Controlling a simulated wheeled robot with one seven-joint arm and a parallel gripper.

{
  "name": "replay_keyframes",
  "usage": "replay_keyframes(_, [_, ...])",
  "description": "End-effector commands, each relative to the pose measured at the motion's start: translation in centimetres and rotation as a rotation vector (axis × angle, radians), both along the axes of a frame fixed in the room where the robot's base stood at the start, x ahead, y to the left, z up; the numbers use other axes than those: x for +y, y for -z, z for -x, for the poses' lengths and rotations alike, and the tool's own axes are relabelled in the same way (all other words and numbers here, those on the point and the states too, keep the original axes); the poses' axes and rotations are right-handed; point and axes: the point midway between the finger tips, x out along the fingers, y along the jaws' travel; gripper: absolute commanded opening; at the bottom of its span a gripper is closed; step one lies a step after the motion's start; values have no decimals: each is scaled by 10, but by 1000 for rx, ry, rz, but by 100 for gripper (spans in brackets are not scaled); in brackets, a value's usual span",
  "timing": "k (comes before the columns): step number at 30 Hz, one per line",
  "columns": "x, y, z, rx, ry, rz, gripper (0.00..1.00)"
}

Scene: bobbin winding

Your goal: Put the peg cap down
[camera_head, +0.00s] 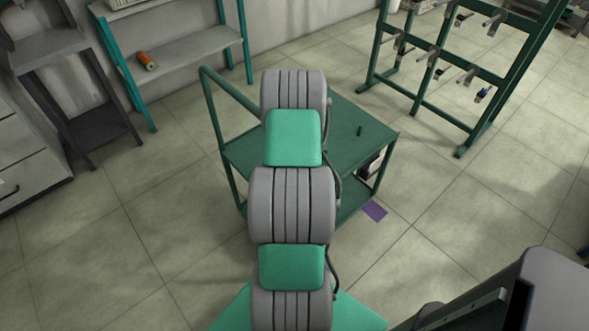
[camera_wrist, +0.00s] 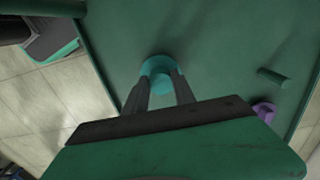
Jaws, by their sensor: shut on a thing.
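My gripper (camera_wrist: 163,86) shows in the wrist view with its two dark fingers shut on a teal round piece, which I take to be the peg cap (camera_wrist: 158,65). The cap is between the fingertips, over the green top of a cart (camera_wrist: 215,40). I cannot tell whether it touches that surface. In the head view my arm hides the gripper and the cap; the cart top (camera_head: 345,125) shows behind and to the right of the arm.
A small dark green cylinder (camera_wrist: 272,76) lies on the cart top; it also shows in the head view (camera_head: 360,130). A purple thing (camera_wrist: 264,111) is partly hidden near my gripper. A green rack (camera_head: 425,75) stands back right, and shelves (camera_head: 180,58) back left.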

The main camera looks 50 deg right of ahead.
Motion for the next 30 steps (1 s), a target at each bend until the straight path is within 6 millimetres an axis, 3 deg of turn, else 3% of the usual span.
replay_keyframes(2, [0,9,0,1,0,-1,0])
replay_keyframes(11, [0,13,0,0,0,0,0])
replay_keyframes(12, [0,13,0,0,0,0,33])
replay_keyframes(20, [0,12,0,0,0,0,53])
replay_keyframes(30, [-1,2,0,-2,0,2,53])
